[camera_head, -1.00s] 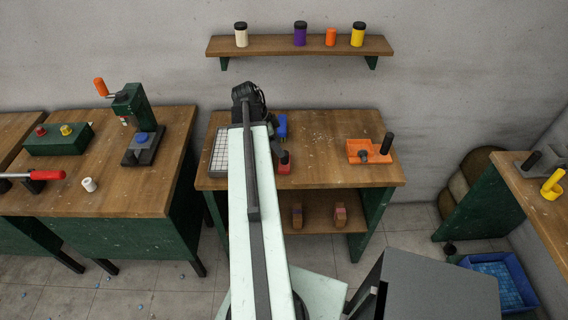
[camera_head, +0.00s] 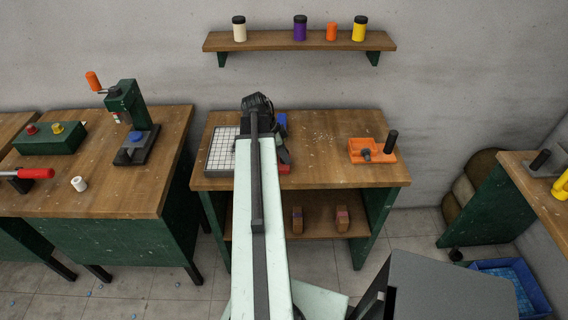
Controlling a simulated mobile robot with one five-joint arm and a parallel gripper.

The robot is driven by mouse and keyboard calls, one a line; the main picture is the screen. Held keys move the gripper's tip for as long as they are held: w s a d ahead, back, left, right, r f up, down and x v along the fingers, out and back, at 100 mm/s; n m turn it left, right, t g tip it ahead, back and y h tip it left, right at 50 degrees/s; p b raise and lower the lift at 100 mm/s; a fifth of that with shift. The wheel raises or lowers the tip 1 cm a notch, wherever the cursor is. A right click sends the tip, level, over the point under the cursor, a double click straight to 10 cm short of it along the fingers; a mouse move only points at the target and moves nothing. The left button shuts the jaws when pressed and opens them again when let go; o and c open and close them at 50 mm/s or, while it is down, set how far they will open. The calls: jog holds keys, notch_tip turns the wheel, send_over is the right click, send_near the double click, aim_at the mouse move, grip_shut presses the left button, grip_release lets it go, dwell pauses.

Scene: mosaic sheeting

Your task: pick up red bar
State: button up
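A small red piece (camera_head: 285,169), which may be the red bar, lies near the front edge of the middle workbench (camera_head: 330,178). My arm covers its left side, so its full shape is hidden. A dark grey part stands just above it; I cannot tell whether it belongs to my gripper. The dark end of my arm (camera_head: 257,110) is over the bench, up and left of the red piece. The fingertips are hidden, so I cannot tell if they are open or shut.
An orange tray (camera_head: 362,151) with a black handle stands to the right. The bench between has room. A shelf (camera_head: 285,42) with several jars hangs above.

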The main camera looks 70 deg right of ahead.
grip_shut()
jog(key=shift+r, duration=0.1)
jog(key=shift+r+p, duration=0.3)
jog(key=shift+p, duration=0.1)
notch_tip(320, 180, up, 3)
jog(key=p, duration=0.3)
jog(key=shift+r, duration=0.2)
jog(key=w+a+p, duration=0.1)
jog(key=w+a, duration=1)
jog(key=shift+w+a+r, duration=0.15)
jog(key=shift+a+r, duration=0.1)
jog(key=shift+r, duration=0.15)
